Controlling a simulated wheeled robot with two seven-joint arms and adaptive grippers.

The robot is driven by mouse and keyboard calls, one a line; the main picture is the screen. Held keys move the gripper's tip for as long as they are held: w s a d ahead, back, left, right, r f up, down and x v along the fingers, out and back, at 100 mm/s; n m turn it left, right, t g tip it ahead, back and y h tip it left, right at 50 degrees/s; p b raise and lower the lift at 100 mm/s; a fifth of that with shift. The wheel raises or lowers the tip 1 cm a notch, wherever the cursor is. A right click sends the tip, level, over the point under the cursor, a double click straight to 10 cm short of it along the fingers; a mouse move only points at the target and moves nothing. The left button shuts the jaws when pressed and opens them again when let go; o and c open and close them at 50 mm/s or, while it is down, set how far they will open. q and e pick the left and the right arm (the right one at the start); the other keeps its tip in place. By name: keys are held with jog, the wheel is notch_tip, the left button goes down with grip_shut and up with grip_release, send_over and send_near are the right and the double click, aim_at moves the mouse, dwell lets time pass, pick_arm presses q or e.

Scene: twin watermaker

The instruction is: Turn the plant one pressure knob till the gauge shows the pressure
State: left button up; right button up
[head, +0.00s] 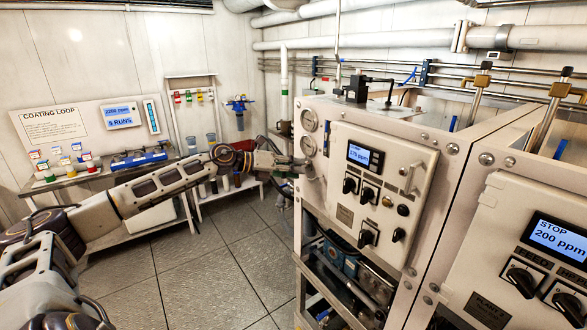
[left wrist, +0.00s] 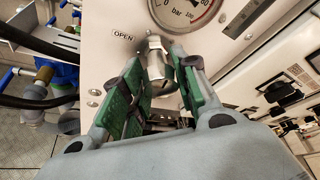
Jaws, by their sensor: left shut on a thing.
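The plant one cabinet (head: 390,165) stands right of centre in the head view, with two round gauges (head: 309,120) on its left-hand face. My left gripper (head: 303,166) is at that face, just below the lower gauge. In the left wrist view, my left gripper (left wrist: 163,68) has its green-padded fingers on either side of a pale metal pressure knob (left wrist: 155,45), shut on it. An OPEN label (left wrist: 123,37) is left of the knob. A gauge marked bar (left wrist: 187,10) is above it, cut by the frame edge; its needle reading cannot be told. My right gripper is not in view.
The plant one front panel (head: 380,185) has a lit display and several black knobs. A second cabinet (head: 520,260) at the right shows STOP 200 ppm. A coating loop bench (head: 80,185) stands at the back left. The tiled floor (head: 215,265) between is clear.

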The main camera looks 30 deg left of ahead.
pick_arm(q)
jog(key=shift+m+y, duration=0.4)
jog(key=shift+m, duration=0.2)
jog(key=shift+m+p, duration=0.3)
jog(key=shift+p, duration=0.05)
jog(key=shift+d+m+y+p, duration=0.1)
jog(key=shift+m+y+p, duration=0.2)
jog(key=shift+m+y, duration=0.3)
jog(key=shift+f+m+y, duration=0.1)
jog(key=shift+m+y, duration=0.3)
jog(key=shift+m, duration=0.1)
jog(key=shift+m+t+y+b, duration=0.3)
jog(key=shift+m+y+b, duration=0.2)
jog(key=shift+m, duration=0.3)
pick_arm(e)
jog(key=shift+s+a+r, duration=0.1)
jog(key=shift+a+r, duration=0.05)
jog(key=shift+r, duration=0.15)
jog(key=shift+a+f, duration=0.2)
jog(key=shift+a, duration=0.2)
pick_arm(q)
jog(key=shift+f, duration=0.1)
jog(key=o, duration=1)
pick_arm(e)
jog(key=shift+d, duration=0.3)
